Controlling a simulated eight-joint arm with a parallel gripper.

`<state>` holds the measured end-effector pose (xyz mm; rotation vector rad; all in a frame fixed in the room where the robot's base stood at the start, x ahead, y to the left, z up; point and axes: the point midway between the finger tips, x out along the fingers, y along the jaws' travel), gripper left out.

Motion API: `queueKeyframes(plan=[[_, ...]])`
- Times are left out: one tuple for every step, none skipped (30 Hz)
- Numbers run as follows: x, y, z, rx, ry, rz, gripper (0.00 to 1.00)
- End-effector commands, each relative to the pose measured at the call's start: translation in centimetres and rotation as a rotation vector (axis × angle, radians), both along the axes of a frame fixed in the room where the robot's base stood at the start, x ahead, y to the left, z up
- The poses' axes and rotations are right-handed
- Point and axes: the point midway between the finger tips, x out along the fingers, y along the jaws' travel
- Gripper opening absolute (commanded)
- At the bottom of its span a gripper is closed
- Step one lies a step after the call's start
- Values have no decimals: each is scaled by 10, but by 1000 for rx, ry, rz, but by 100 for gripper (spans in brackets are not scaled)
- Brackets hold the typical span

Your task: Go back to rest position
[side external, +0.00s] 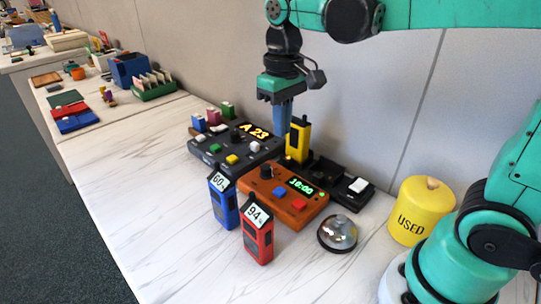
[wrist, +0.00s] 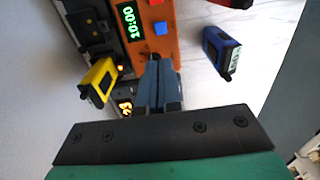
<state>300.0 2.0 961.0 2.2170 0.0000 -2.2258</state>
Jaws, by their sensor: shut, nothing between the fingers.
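My gripper (side external: 284,122) hangs pointing down above the back of the table, close to the upright yellow handheld device (side external: 298,142). Its blue-grey fingers are together and empty; they also show closed in the wrist view (wrist: 160,78). The yellow device stands at the left end of a black dock (side external: 348,184), and appears in the wrist view (wrist: 98,80). I cannot tell if the fingers touch it. My green arm reaches in from the upper right, with its base at the lower right.
A blue device (side external: 222,202) and a red device (side external: 257,236) stand in front of an orange box (side external: 292,206) and a dark button box (side external: 236,150). A silver bell (side external: 338,234) and a yellow "USED" canister (side external: 420,212) stand right. The wall is close behind; the front-left tabletop is clear.

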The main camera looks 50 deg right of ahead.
Motion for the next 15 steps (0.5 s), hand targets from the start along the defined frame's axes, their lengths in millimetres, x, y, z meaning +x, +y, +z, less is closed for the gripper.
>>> queueKeyframes(plan=[[0, 0, 0, 0, 0, 0, 0], [0, 0, 0, 0, 0, 0, 0], [0, 0, 0, 0, 0, 0, 0], [0, 0, 0, 0, 0, 0, 0], [0, 0, 0, 0, 0, 0, 0], [0, 0, 0, 0, 0, 0, 0], [0, 0, 0, 0, 0, 0, 0], [0, 0, 0, 0, 0, 0, 0], [0, 0, 0, 0, 0, 0, 0], [0, 0, 0, 0, 0, 0, 0], [0, 0, 0, 0, -2, 0, 0], [-1, 0, 0, 0, -10, 0, 0], [-2, 0, -1, 0, -21, 0, 0], [-4, 0, -1, 0, -35, 0, 0], [-7, 0, -2, 0, -65, 0, 0]])
